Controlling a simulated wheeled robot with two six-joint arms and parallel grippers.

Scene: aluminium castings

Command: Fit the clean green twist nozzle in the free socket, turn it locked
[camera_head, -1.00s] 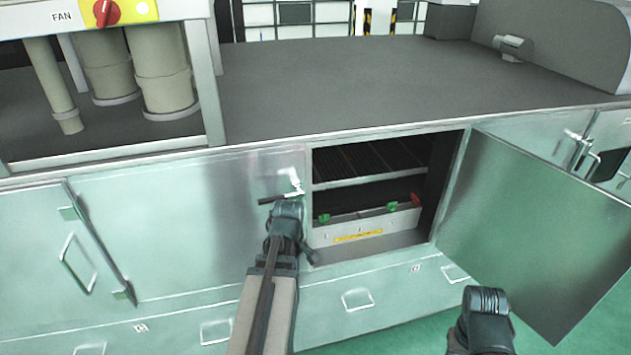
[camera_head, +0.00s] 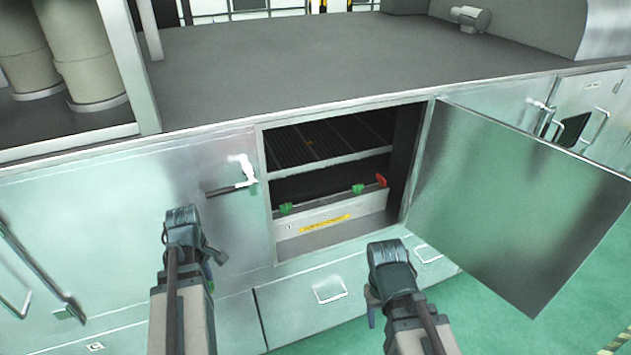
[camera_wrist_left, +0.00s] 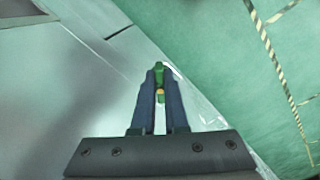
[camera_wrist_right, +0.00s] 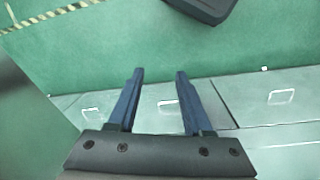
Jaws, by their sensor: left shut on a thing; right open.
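A green twist nozzle with a small orange-yellow spot (camera_wrist_left: 159,73) is between the fingertips of my left gripper (camera_wrist_left: 158,92), which is shut on it. In the head view my left gripper (camera_head: 196,240) is in front of the closed panel, left of the open compartment; the nozzle is mostly hidden there. In the compartment a pale bar with a yellow label (camera_head: 315,221) carries two green nozzles, one at the left (camera_head: 286,208) and one further right (camera_head: 358,189), and a red piece (camera_head: 381,180) at its right end. I cannot make out a free socket. My right gripper (camera_wrist_right: 156,75) is open and empty, low before the compartment.
An open door (camera_head: 520,210) swings out to the right of the compartment. A white handle (camera_head: 243,172) sticks out left of the opening. A shelf (camera_head: 330,160) crosses above the bar. The grey worktop (camera_head: 300,75) is above. Green floor is free at the right.

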